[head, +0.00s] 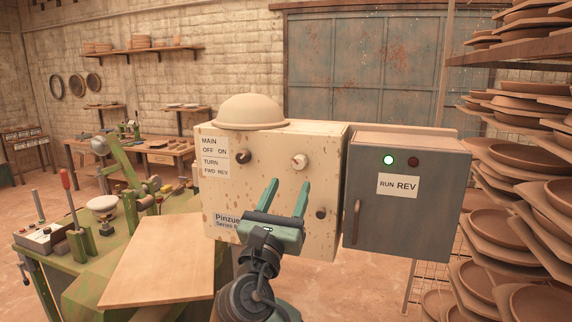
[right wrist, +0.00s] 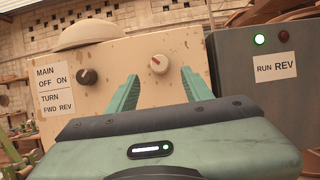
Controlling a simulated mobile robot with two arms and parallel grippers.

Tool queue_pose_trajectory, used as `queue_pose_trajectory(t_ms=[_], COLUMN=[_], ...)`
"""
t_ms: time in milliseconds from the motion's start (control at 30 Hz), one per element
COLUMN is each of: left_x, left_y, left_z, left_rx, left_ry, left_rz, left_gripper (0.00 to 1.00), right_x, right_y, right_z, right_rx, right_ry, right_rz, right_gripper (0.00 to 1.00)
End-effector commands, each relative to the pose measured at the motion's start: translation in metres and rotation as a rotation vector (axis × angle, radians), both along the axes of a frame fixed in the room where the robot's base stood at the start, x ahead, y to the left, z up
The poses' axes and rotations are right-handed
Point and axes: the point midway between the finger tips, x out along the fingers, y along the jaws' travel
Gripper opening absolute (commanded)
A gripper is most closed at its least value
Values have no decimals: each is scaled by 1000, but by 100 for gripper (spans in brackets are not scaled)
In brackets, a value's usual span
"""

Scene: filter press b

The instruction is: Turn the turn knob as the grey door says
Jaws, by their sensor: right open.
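A speckled cream control box (head: 270,190) faces me. It carries a dark knob (head: 242,156) at upper left, a pale knob (head: 299,161) with a red mark at upper right, and another dark knob (head: 321,214) at lower right. The label (head: 215,157) reads MAIN OFF ON and TURN FWD REV; I cannot tell which knob is the turn knob. The grey door (head: 400,225) has a sign (head: 398,185) reading RUN REV. My right gripper (head: 288,184) is open and empty, its fingers pointing at the box. In the right wrist view the pale knob (right wrist: 158,64) shows between the fingertips.
A green lamp (head: 389,160) is lit on the grey door, beside a dull red lamp (head: 413,162). A domed cover (head: 250,112) sits on the box. A wooden board (head: 160,262) and a cluttered green bench are at left. Racks of plates (head: 520,155) stand close at right.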

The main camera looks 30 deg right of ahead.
Motion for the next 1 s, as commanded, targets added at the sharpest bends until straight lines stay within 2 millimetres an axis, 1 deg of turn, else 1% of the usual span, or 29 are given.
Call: queue_pose_trajectory(t_ms=[33, 200, 400, 533, 767, 867, 900, 933, 967, 1000], left_x=[1, 3, 3, 3, 3, 3, 3, 2, 2, 2], left_y=[0, -1, -1, -1, -1, -1, -1, -1, -1, -1], left_z=[7, 23, 33, 35, 34, 34, 34, 34, 34, 34], left_rx=[0, -1, -1, -1, -1, -1, -1, -1, -1, -1], left_ry=[-1, -4, -4, -4, -4, -4, -4, -4, -4, -4], left_rz=[0, 0, 0, 0, 0, -1, -1, -1, -1, -1], left_gripper=[0, 0, 0, 0, 0, 0, 0, 0, 0, 0], right_x=[5, 22, 37, 41, 42, 42, 42, 42, 42, 42], right_y=[-6, -26, -43, -47, -48, -48, -48, -47, -47, -47], right_z=[6, 18, 25, 25, 24, 24, 24, 24, 24, 24], right_rx=[-3, -1, 2, 2, 3, 3, 3, 3, 3, 3], right_ry=[3, 3, 3, 2, 1, 1, 2, 1, 2, 2], right_rz=[-3, -1, 2, 2, 4, 4, 4, 4, 4, 4], right_gripper=[50, 50, 50, 50, 50, 25, 14, 6, 0, 0])
